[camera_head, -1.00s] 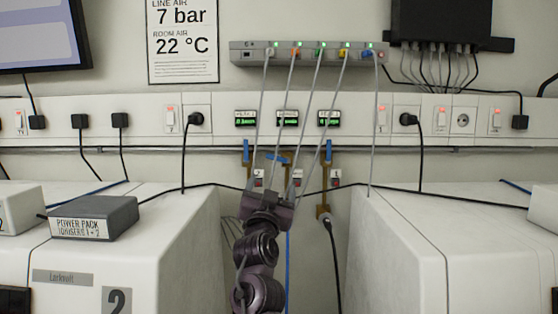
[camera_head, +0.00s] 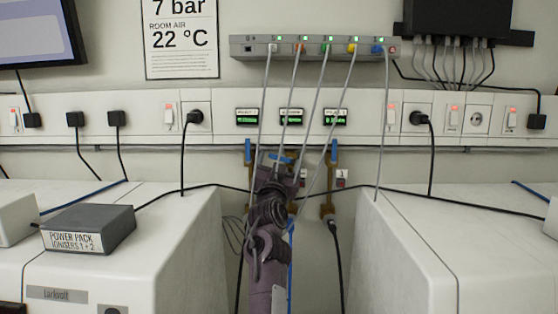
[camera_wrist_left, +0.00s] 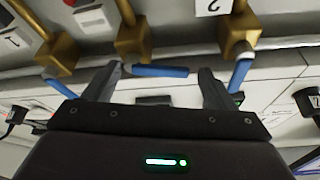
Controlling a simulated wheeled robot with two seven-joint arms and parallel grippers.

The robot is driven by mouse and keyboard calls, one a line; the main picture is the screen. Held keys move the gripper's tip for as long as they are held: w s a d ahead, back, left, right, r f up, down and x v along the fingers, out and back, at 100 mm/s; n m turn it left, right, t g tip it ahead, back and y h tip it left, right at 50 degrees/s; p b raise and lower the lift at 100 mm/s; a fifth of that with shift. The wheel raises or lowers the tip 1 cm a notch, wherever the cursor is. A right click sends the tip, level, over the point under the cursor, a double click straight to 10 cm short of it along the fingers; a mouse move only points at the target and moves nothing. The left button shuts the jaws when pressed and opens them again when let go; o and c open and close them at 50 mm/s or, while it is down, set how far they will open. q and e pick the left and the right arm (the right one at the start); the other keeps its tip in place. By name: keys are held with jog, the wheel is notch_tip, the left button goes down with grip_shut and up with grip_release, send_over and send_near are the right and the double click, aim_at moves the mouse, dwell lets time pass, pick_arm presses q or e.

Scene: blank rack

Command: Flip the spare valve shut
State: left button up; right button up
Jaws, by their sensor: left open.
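Three brass valves with blue handles sit in a row under the wall rail. In the head view, the left handle (camera_head: 248,151) and right handle (camera_head: 334,151) stand upright, while the middle handle (camera_head: 282,158) lies crosswise. I cannot read which is the spare one. My left gripper (camera_head: 279,169) is at the middle valve and partly hides it. In the wrist view, the middle handle (camera_wrist_left: 158,71) lies across the gap between the open fingers of my left gripper (camera_wrist_left: 161,77). The left valve (camera_wrist_left: 61,48) and right valve (camera_wrist_left: 238,35) are outside the fingers. My right gripper is out of view.
Thin grey cables hang from a port strip (camera_head: 310,47) in front of the valves. Green displays (camera_head: 291,117) are above. White cabinets (camera_head: 140,240) and (camera_head: 440,240) flank the gap. A power pack (camera_head: 88,229) rests on the left one. Black leads (camera_head: 333,250) hang in the gap.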

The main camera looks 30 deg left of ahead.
pick_arm(q)
jog(key=shift+s, duration=0.1)
jog(key=shift+d, duration=0.1)
jog(key=c, duration=0.8)
jog(key=n+y+b, duration=0.1)
jog(key=n, duration=0.1)
jog(key=f+n+g+y+b, duration=0.1)
jog(key=n, duration=0.1)
jog(key=shift+n+b, duration=0.3)
jog(key=shift+n, duration=0.1)
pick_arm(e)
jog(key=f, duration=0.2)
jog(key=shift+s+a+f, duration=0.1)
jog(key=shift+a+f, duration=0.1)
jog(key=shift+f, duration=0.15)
